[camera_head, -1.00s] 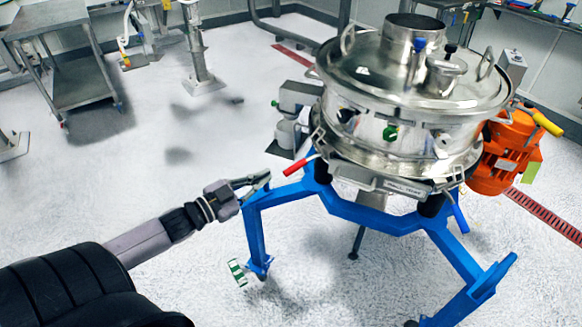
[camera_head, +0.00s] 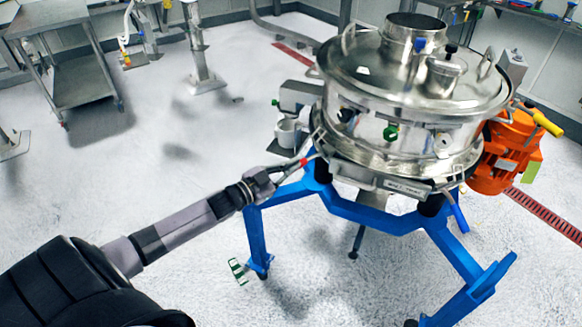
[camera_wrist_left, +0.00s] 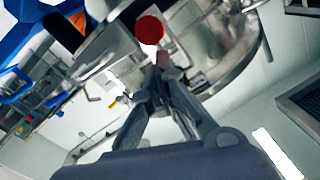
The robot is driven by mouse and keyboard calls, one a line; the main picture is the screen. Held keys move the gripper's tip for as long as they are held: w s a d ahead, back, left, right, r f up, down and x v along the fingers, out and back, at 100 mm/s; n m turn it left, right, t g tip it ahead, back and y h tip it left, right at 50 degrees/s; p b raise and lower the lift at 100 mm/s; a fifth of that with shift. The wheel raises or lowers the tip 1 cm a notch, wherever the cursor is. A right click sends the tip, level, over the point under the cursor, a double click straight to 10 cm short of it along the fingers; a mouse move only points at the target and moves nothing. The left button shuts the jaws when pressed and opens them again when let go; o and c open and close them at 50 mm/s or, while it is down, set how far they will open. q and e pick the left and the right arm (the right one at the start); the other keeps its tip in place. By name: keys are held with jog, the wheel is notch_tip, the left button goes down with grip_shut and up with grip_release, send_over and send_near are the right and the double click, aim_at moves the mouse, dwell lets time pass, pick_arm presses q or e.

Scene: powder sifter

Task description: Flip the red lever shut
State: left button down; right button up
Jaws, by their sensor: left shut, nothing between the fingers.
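The red lever (camera_head: 304,161) sticks out from the lower left side of the steel sifter (camera_head: 410,90), just above the blue stand. Only a small part of its red grip shows in the head view, because my left gripper (camera_head: 288,168) is in front of it. In the left wrist view the round red end of the lever (camera_wrist_left: 150,30) faces the camera, just beyond the fingertips of my left gripper (camera_wrist_left: 161,72). The fingers are closed together and empty. I cannot tell whether they touch the lever. My right gripper is not in view.
The blue stand (camera_head: 375,215) carries the sifter, with one leg close to my left arm. An orange motor (camera_head: 503,155) is on the right side. A steel cart (camera_head: 80,80) stands at the back left. The floor (camera_head: 140,180) between is clear.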

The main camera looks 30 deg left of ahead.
pick_arm(q)
jog(key=shift+f, duration=0.15)
jog(key=shift+f+t+b, duration=0.3)
jog(key=shift+f+b, duration=0.1)
jog(key=shift+b, duration=0.55)
